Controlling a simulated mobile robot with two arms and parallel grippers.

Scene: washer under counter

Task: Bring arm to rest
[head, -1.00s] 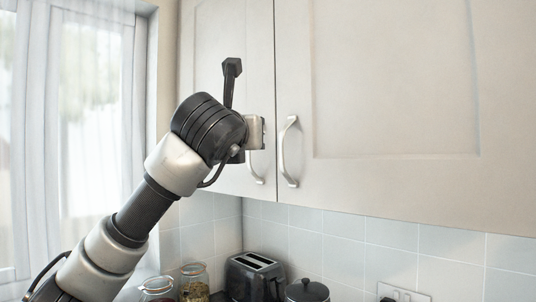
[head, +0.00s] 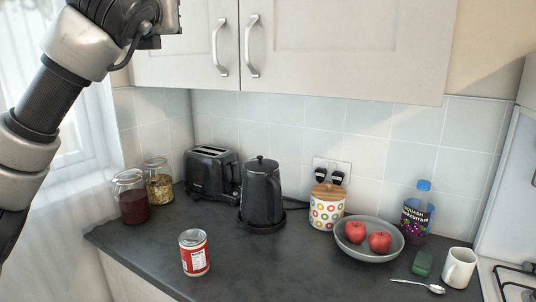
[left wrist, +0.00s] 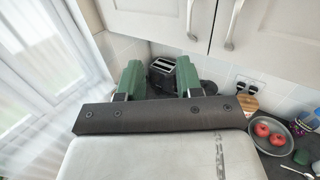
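My left arm comes in from the left in the head view, raised in front of the wall cupboard (head: 330,40). Its wrist is at the top left, and the fingers are not clear there. In the left wrist view my left gripper (left wrist: 160,76) has its two green fingers well apart, with nothing between them. The toaster (left wrist: 176,75) shows beyond and below the fingers. The cupboard doors are shut, and their two handles (head: 221,45) hang near the gripper's right. My right gripper is in neither view.
The dark counter (head: 290,262) holds jars (head: 131,197), a kettle (head: 262,193), a red-labelled can (head: 194,252), a patterned canister (head: 326,207), a fruit bowl (head: 351,250), a squash bottle (head: 415,212) and a mug (head: 459,267). A curtained window (left wrist: 40,80) is close on the left.

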